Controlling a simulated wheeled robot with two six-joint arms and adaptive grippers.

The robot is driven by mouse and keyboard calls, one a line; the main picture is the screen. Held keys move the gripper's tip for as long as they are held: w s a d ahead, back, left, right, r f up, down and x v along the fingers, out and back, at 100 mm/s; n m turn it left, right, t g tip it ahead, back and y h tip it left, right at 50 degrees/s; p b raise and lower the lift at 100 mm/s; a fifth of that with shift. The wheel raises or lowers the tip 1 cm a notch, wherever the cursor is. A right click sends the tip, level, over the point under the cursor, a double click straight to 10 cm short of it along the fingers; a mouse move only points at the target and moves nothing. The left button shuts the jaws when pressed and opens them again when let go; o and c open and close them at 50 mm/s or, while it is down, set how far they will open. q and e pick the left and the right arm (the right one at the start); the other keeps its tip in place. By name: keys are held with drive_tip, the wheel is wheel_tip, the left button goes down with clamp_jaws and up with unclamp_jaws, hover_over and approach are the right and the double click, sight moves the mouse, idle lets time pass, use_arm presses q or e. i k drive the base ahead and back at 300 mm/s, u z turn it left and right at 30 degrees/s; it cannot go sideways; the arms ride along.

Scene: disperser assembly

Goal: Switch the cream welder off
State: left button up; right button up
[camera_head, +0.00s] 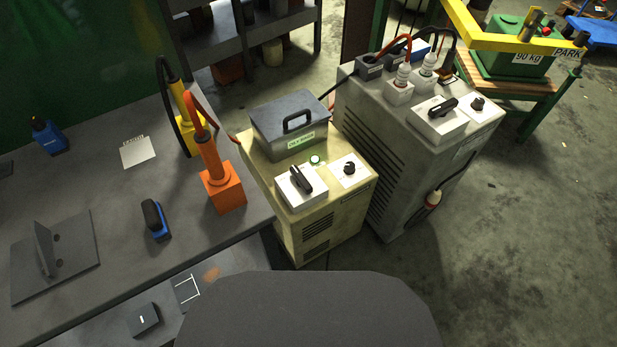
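The cream welder (345,215) stands on the floor in the middle of the view, right of the workbench. Its sloped front top carries a white switch box with a black rotary handle (302,180), set diagonally. A smaller black knob (349,168) sits on a white plate to its right. A small green lamp (315,160) behind the switch looks lit. A dark grey lidded box (285,127) with a black handle and a green label rests on the welder's rear top. Neither of my grippers is in view.
A larger grey welder (385,185) with its own switch handle (440,107) and cables stands close at the right. The workbench (105,205) at the left holds an orange tool (222,188) near the cream welder and a yellow one (187,137). Floor at the right is open.

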sight(302, 183)
drive_tip(key=z, duration=1.7)
drive_tip(key=i, duration=1)
drive_tip(key=u, duration=1.8)
